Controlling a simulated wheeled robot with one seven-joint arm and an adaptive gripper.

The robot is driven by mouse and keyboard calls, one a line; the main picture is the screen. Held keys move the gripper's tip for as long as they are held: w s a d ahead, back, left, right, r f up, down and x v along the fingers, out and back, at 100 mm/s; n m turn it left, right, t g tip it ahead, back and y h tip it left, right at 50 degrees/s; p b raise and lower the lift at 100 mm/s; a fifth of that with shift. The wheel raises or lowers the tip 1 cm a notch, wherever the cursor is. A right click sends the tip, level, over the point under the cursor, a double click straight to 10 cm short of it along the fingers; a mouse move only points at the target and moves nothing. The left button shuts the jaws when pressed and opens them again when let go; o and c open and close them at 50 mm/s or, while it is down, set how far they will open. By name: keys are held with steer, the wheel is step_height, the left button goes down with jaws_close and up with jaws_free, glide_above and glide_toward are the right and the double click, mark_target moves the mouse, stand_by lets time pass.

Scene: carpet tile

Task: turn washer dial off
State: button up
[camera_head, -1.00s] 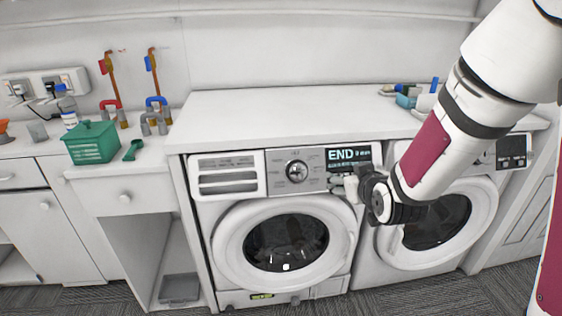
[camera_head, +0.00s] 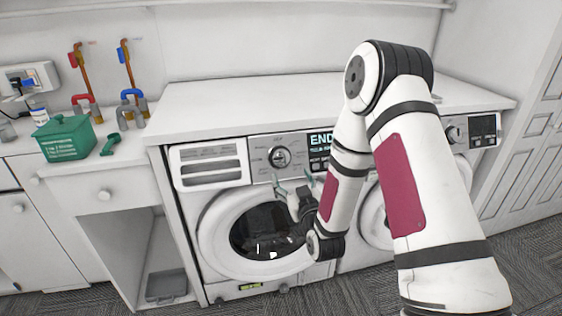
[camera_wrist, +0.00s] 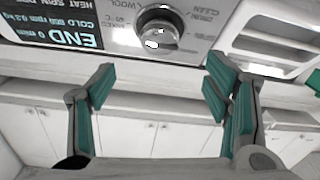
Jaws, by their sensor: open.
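The washer dial (camera_head: 279,157) is a round silver knob on the left washer's control panel, beside a display (camera_head: 320,140) reading END. It also shows in the wrist view (camera_wrist: 159,32), where the picture is upside down, at the top centre. My gripper (camera_head: 292,184) is just below the dial, in front of the washer door, with its fingers pointing up toward the panel. In the wrist view its teal-padded fingers (camera_wrist: 160,80) are spread wide and empty, with the dial beyond and between them. The fingers look apart from the dial.
The left washer's round door (camera_head: 215,240) is shut, below the panel. A second machine's dial and display (camera_head: 484,129) are at the right, partly behind my arm. The white countertop (camera_head: 250,95) above is clear.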

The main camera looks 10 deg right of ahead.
mark_target(282, 159)
steer(key=w, duration=1)
steer(key=shift+w+a, duration=0.1)
steer(key=shift+w, duration=0.15)
steer(key=shift+c, duration=0.6)
steer(key=c, duration=1)
